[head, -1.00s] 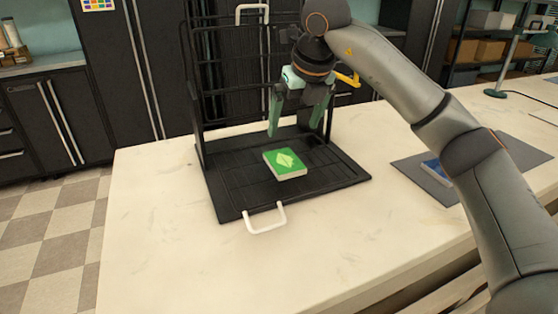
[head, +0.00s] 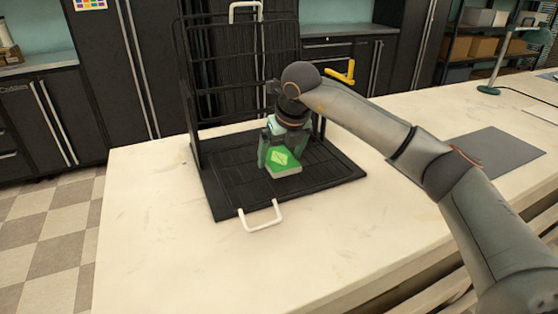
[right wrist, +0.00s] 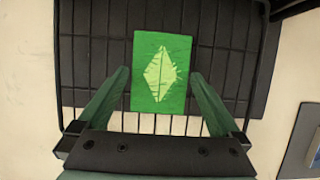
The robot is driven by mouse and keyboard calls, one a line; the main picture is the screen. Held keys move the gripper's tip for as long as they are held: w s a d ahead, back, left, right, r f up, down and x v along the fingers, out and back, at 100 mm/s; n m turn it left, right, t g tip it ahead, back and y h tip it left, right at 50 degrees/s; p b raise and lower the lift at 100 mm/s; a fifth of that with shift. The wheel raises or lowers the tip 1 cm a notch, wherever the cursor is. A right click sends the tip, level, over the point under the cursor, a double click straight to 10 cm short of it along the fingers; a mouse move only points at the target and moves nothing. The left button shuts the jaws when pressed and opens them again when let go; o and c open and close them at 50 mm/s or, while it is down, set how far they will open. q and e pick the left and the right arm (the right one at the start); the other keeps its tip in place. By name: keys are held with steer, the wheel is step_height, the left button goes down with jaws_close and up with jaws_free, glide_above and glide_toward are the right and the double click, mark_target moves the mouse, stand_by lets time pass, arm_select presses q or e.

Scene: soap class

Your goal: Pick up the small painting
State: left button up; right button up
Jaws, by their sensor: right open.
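My right gripper (head: 279,158) is open and low over the painting's far side. In the right wrist view the painting (right wrist: 160,72) sits ahead of and between the two green fingers (right wrist: 160,80), with a gap on each side. My left gripper is not in view.
A white handle (head: 262,217) sticks out from the rack's front edge. The rack's upright wire frame stands at the back. A grey mat (head: 490,150) lies on the right of the counter. The front left counter is clear.

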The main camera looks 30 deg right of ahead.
steer(key=c, duration=1)
steer(key=shift+c, duration=0.4)
steer(key=shift+r, duration=0.15)
